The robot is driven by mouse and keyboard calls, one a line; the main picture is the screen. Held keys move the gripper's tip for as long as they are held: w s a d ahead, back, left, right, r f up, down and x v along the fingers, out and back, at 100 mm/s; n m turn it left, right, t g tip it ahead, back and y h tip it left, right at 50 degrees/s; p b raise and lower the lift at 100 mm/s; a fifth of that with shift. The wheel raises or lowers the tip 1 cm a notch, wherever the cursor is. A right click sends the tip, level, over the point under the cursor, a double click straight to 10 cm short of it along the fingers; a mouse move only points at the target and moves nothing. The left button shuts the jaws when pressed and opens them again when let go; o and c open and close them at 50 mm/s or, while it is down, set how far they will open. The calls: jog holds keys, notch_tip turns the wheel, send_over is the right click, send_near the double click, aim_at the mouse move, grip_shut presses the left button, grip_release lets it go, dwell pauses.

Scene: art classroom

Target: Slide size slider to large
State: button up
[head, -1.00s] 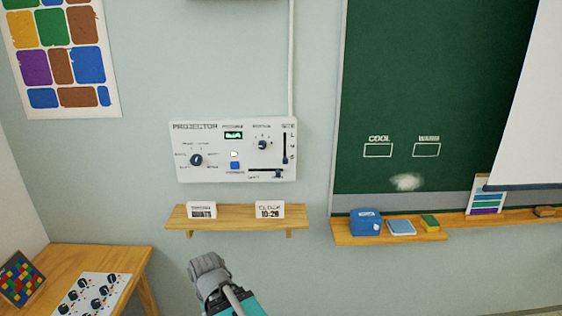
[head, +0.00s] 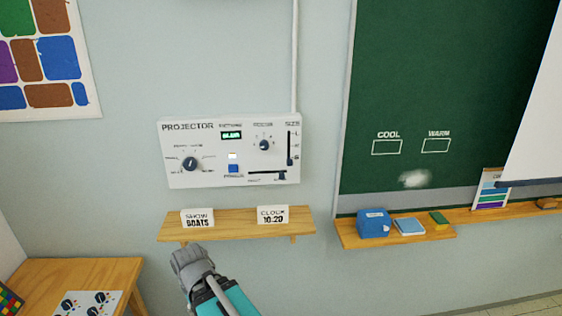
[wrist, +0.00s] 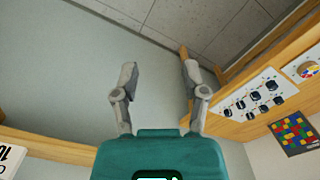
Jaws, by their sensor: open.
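The white projector panel (head: 205,180) is on the wall in the head view. Its size slider (head: 290,160) is a dark vertical slot at the upper right, lettered L at the top and S lower down. The knob appears near the bottom of the slot, by the S. My gripper (head: 185,255) is below the panel, in front of the left part of the small wooden shelf. In the wrist view my gripper (wrist: 158,75) has its two fingers apart with nothing between them. It touches no part of the panel.
A chalkboard (head: 430,80) with a ledge is at right. A wooden table (head: 75,270) is lower left. The wall before the panel is clear.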

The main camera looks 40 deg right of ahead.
jog(key=shift+d, duration=0.3)
jog(key=shift+o, duration=0.6)
jog(key=shift+w, duration=0.1)
jog(key=w+d+r+m+t+h+b, duration=0.2)
jog(key=w+d+t, duration=0.35)
jog(key=d, duration=0.45)
jog(key=w+d+r+m+t+h+b, duration=0.1)
jog(key=w+d+r+m+t+h, duration=0.15)
jog(key=w+d+t, duration=0.6)
jog(key=s+d+r+m+t+h+b, duration=0.1)
jog(key=s+d+r+t+h, duration=0.1)
jog(key=s+d+r+h, duration=0.2)
jog(key=s+d+r+m+t+h+b, duration=0.1)
jog(key=s+d+r+t+h+b, duration=0.1)
jog(key=d+r, duration=0.9)
jog(key=s+d+t+h, duration=0.1)
jog(key=s+d+h, duration=0.1)
jog(key=d, duration=0.1)
jog(key=shift+s+d, duration=0.4)
jog(key=shift+w, duration=0.15)
